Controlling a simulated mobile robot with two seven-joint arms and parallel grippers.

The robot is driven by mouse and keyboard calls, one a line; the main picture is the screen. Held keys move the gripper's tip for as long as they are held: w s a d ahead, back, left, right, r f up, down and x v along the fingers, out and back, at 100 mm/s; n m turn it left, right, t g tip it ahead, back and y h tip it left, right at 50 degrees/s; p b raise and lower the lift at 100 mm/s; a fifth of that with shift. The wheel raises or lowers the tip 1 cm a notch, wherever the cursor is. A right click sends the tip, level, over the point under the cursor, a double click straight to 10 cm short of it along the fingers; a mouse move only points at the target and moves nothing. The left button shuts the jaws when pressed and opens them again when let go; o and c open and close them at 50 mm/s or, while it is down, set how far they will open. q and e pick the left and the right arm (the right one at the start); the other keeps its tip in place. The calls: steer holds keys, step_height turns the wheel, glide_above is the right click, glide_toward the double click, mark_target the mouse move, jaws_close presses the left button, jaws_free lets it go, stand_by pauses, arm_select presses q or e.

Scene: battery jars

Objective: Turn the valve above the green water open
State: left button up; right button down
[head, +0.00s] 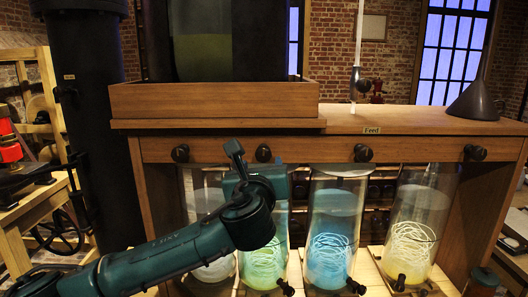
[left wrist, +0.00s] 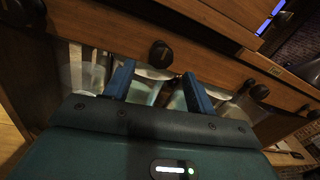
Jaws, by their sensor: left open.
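The jar of green water (head: 280,240) stands second from the left under the wooden bench, holding pale coiled strands. A dark round valve knob (head: 263,153) sits on the beam above it. My left gripper (head: 234,151) is in front of the beam, just left of this knob in the head view, and partly covers the green jar. In the left wrist view the two blue fingers (left wrist: 160,80) stand apart with nothing between them gripped. A knob (left wrist: 160,54), which appears to be the green jar's, lies just beyond the fingertips. My right gripper is not in view.
Similar knobs sit left (head: 180,153) and right (head: 363,153) along the beam. A blue-water jar (head: 333,235) and a yellowish jar (head: 412,235) stand to the right, a pale jar (head: 205,200) to the left. A thick black pipe (head: 95,120) rises at left.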

mark_target(263, 157)
arm_select(q)
steer(key=w, duration=0.4)
steer(key=w+p, duration=0.1)
steer(key=w, duration=0.2)
steer(key=shift+d, duration=0.3)
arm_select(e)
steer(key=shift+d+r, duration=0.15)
arm_select(q)
steer(key=c, duration=1)
